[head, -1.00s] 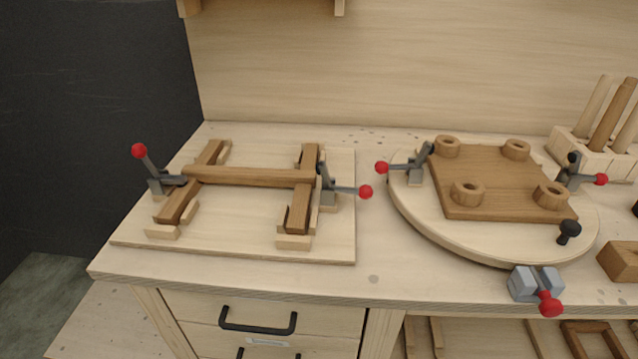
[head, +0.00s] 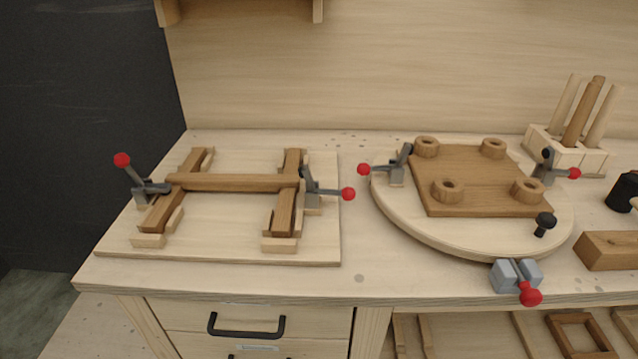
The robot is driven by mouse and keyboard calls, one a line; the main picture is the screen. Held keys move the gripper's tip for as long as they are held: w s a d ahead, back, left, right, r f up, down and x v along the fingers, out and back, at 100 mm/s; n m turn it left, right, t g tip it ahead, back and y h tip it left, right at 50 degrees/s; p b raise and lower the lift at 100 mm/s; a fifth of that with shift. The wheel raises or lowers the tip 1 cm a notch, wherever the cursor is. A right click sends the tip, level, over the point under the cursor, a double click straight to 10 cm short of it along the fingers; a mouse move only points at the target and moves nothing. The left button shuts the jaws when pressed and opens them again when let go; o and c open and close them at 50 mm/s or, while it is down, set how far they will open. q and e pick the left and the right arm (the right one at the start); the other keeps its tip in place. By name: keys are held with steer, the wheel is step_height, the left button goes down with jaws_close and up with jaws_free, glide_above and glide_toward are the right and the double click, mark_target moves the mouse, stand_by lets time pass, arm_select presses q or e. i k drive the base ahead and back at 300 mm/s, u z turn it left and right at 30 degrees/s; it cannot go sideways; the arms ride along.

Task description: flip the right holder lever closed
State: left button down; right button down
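On the left jig board, the right holder (head: 312,195) has its lever lying outward to the right, with its red knob (head: 348,193) low. Its dark clamp arm stands raised beside the right end of the wooden crossbar (head: 233,182). The left holder (head: 143,194) has its lever tilted up, red knob (head: 122,160) high, and its arm lying flat toward the crossbar. The crossbar spans two wooden side pieces (head: 174,190) and (head: 287,195). Neither of my grippers is in view.
A round board (head: 462,245) at right carries a brown wooden panel (head: 484,180) and two more holders, (head: 398,168) and (head: 545,168), with levers outward. A grey clamp (head: 517,275) sits at the front edge. A peg block (head: 567,152) stands behind. Bare bench lies between the boards.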

mark_target(348, 193)
steer(key=u, duration=0.55)
steer(key=k, duration=0.9)
steer(key=u, duration=0.45)
